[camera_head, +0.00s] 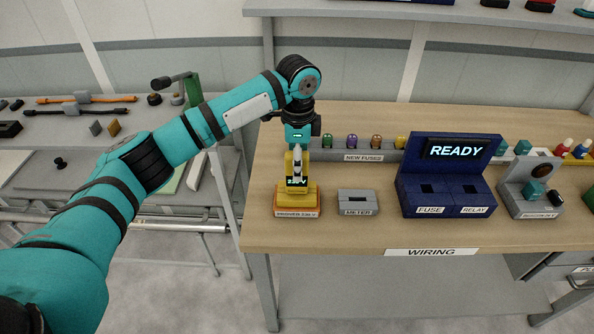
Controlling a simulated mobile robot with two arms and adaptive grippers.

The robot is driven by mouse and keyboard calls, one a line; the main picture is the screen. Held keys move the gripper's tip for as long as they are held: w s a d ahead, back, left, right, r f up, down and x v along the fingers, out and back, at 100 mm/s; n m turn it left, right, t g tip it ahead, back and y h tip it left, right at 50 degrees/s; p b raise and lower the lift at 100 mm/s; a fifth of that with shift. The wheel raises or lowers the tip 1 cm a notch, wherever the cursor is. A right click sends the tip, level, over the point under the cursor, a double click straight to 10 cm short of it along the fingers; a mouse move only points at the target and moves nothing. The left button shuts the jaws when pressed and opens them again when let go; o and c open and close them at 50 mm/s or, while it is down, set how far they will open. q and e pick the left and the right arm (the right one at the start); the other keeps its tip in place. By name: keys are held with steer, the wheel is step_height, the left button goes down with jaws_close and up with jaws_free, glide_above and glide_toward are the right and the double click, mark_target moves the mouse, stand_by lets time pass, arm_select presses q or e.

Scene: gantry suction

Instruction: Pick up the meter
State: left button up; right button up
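A narrow yellow instrument with a small dark display, which looks like the meter (289,168), stands upright at the yellow prover block (285,199), labelled PROVER 230 V. Whether it is a separate piece from the prover is hard to tell. The grey holder labelled METER (357,202) is to its right, with a dark slot and nothing standing in it. My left gripper (297,166) points down at the yellow instrument, its pale fingers close together over its upper part. Whether they grip it cannot be made out. My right gripper is not in view.
To the right on the wooden bench (345,238) are the NEW FUSES rack (363,156), a blue FUSE and RELAY unit (450,187) reading READY, and a grey stand (527,190). A grey side table (60,130) with tools is at left. The bench front is clear.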

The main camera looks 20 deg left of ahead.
arm_select(q)
step_height(320, 180, down, 4)
steer(key=shift+a+r+p, duration=0.15)
steer(key=shift+p, duration=0.3)
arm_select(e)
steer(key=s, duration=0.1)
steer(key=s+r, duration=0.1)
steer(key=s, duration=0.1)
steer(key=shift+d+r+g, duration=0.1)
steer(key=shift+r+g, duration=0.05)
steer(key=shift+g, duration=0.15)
arm_select(q)
steer(key=c, duration=0.7)
jaws_close()
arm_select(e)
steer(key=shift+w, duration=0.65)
